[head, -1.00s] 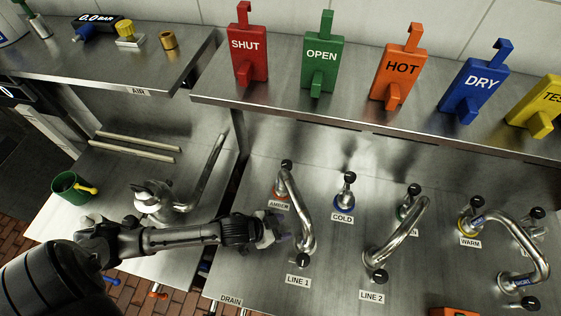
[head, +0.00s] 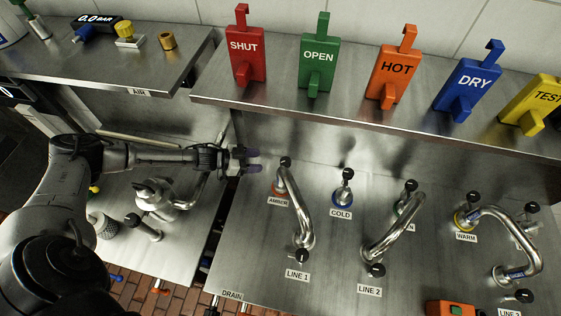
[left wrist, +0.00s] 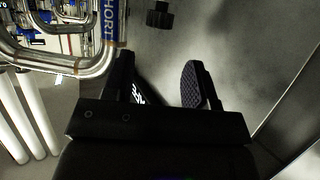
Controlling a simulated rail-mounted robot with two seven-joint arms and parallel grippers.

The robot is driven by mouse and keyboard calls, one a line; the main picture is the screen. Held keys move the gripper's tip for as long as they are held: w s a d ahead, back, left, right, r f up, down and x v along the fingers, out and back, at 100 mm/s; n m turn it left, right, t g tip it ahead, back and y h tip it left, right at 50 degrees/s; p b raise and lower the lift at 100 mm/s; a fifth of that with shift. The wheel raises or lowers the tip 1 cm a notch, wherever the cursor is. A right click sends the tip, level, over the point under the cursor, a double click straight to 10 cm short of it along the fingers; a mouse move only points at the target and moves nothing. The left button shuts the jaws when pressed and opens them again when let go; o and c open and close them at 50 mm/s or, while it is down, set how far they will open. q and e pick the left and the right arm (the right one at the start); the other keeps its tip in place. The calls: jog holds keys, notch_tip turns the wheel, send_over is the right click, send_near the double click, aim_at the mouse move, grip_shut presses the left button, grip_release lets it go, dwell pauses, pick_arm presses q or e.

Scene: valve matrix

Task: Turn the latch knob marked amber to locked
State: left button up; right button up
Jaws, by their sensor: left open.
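The latch valve marked amber stands at the left of the steel panel. Its black knob (head: 285,161) tops a post beside a bent steel pipe, and its orange base ring (head: 278,187) sits above the AMBER label (head: 278,202). My left gripper (head: 252,159) is open and empty, a little left of the black knob and apart from it. In the left wrist view the open fingers (left wrist: 165,85) hold nothing. A dark ribbed knob (left wrist: 159,15) lies beyond them; I cannot tell which one it is. My right gripper is not in view.
Bent steel pipes (head: 299,220) rise close beside the amber knob. The COLD knob (head: 347,174) stands to its right. Above, a shelf edge (head: 400,128) carries coloured signs, including a red SHUT sign (head: 246,55). A kettle-like steel fitting (head: 153,194) sits below my left arm.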

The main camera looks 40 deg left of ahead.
aim_at(287, 166)
pick_arm(q)
jog(key=x, duration=0.9)
jog(key=shift+w+d, duration=0.2)
jog(key=shift+c, duration=0.3)
jog(key=c, duration=0.6)
